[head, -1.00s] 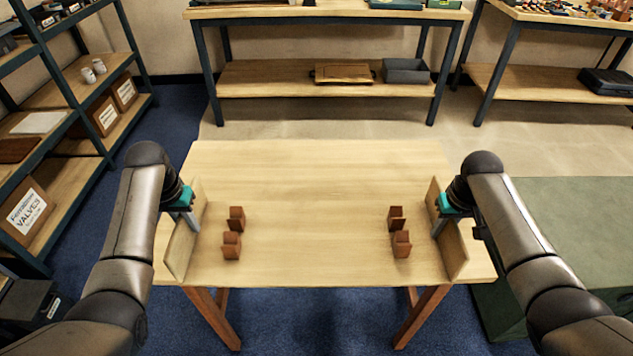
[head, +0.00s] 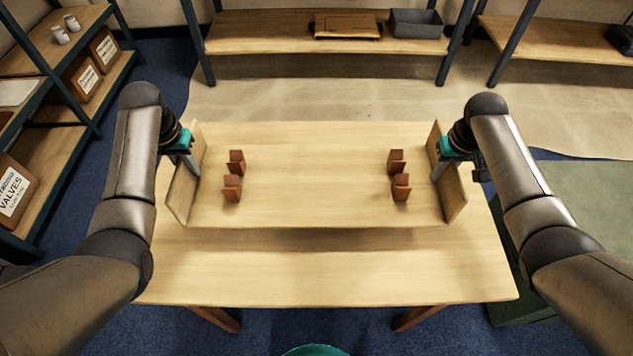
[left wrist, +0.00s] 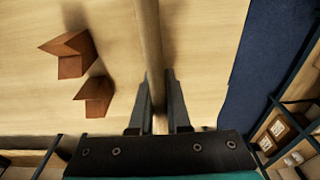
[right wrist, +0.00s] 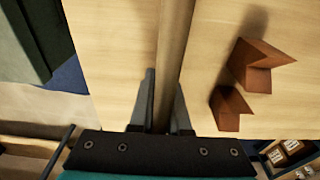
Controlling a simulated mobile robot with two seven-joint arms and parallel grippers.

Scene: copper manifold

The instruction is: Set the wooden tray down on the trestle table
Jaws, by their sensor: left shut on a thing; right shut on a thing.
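The wooden tray (head: 315,190) is a pale board with an upright wall at each end and several reddish-brown notched blocks (head: 232,187) on its floor. My left gripper (head: 194,170) is shut on its left end wall, seen between the fingers in the left wrist view (left wrist: 150,50). My right gripper (head: 437,172) is shut on the right end wall, also seen in the right wrist view (right wrist: 173,50). The tray looks level, over the trestle table (head: 330,275). A shadow lies along its front edge; I cannot tell how large any gap is. The table's back edge is hidden.
A bare strip of table top shows in front of the tray. Shelving with labelled boxes (head: 88,78) stands at the left. A workbench with a lower shelf (head: 260,35) is at the back. A green surface (head: 570,215) lies to the right of the table.

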